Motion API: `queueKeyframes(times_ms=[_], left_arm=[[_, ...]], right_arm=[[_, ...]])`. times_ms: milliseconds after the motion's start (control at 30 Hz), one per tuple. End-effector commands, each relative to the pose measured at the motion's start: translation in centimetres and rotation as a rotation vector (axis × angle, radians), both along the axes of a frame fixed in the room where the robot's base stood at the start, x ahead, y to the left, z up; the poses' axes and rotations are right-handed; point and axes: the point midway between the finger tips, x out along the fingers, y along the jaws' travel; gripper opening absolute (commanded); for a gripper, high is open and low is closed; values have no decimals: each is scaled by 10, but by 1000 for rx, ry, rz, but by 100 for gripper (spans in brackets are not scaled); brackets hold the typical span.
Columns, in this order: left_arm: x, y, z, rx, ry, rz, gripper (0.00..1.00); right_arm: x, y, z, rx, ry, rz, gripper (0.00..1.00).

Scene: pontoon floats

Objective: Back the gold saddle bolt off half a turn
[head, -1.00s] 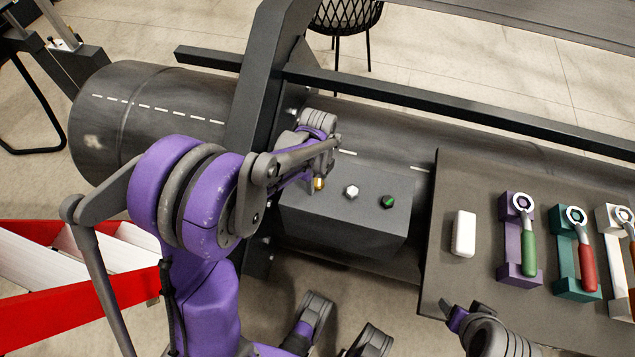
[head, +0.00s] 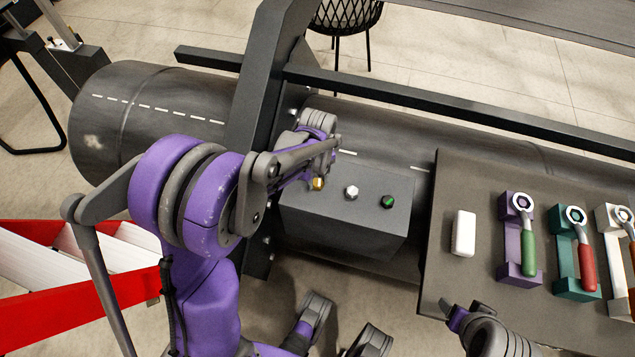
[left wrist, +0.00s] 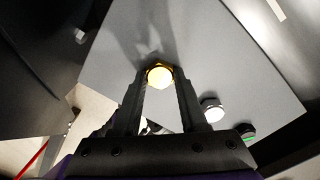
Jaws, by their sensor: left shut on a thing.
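The gold saddle bolt (head: 318,184) stands at the left end of the grey saddle block (head: 345,222) on the dark float. It also shows in the left wrist view (left wrist: 159,75) between the fingertips. My left gripper (head: 312,178) is shut on the gold bolt, with one finger on each side of its head. The fingers hide part of the bolt in the head view. A white bolt (head: 352,192) and a green bolt (head: 388,201) stand to the right on the same block. My right gripper (head: 456,314) is at the lower right, away from the bolts; its jaw opening is unclear.
A dark board (head: 455,285) at the right carries a white block (head: 464,233) and several wrenches in coloured holders, including a green-handled one (head: 528,252). A dark upright beam (head: 262,80) and a long rail (head: 420,98) stand close behind my left arm.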

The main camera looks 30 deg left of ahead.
Motion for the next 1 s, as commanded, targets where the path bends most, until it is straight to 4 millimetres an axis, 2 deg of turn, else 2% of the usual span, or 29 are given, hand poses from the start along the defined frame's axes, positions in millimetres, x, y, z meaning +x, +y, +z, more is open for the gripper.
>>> queueKeyframes(times_ms=[167,700,833,1000], left_arm=[[0,0,0,0,0,73,0],[0,0,1,0,0,912,0],[0,0,1,0,0,1027,0],[0,0,1,0,0,1052,0]], right_arm=[[0,0,-1,0,0,0,65],[0,0,-8,0,3,0,65],[0,0,-8,0,3,0,65],[0,0,-8,0,3,0,65]])
